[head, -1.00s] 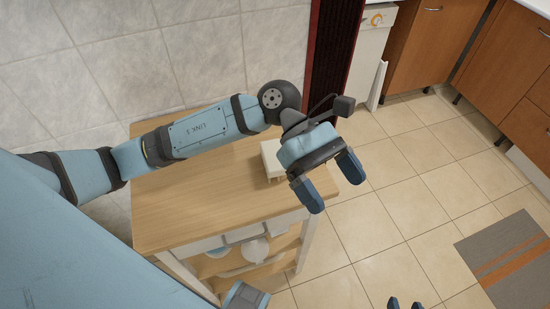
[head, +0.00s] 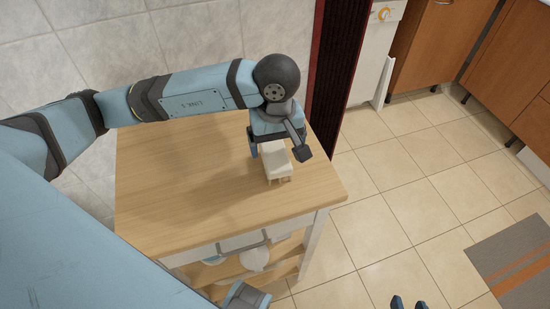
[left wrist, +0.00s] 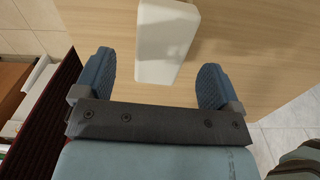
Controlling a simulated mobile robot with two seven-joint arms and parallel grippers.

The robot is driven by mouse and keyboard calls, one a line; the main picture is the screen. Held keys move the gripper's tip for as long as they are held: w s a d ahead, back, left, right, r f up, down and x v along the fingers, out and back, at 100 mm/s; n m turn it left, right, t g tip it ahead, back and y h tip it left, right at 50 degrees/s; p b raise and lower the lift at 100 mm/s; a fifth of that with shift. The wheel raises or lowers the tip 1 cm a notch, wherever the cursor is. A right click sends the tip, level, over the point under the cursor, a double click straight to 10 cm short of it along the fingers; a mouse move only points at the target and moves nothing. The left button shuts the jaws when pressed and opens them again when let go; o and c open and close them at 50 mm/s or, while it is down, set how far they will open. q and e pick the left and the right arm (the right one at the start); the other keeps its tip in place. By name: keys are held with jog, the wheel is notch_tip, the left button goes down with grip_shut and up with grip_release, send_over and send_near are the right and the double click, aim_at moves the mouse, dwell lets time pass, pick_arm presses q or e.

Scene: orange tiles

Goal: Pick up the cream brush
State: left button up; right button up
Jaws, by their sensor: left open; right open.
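The cream brush (head: 278,163) lies on the wooden top of a small cart (head: 190,205), near its right end. In the left wrist view the brush (left wrist: 166,42) shows as a pale block reaching in between the fingers from the top. My left gripper (head: 272,146) is above the brush, partly hiding its back end. Its fingers (left wrist: 155,80) are open, one on each side of the brush, with gaps and no contact visible. My right gripper (head: 409,303) shows only its fingertips at the bottom edge, apart, over the floor.
The rest of the cart top is clear. White items (head: 255,257) sit on the cart's lower shelf. A dark red panel (head: 335,75) stands behind the cart's right end. Wooden cabinets (head: 437,45) and a striped mat (head: 515,265) are to the right.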

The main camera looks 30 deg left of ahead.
aim_at(275, 153)
pick_arm(q)
jog(key=f, duration=0.5)
jog(key=shift+w+a+f, duration=0.1)
jog(key=shift+a+f, duration=0.1)
jog(key=shift+f, duration=0.15)
jog(key=c, duration=1)
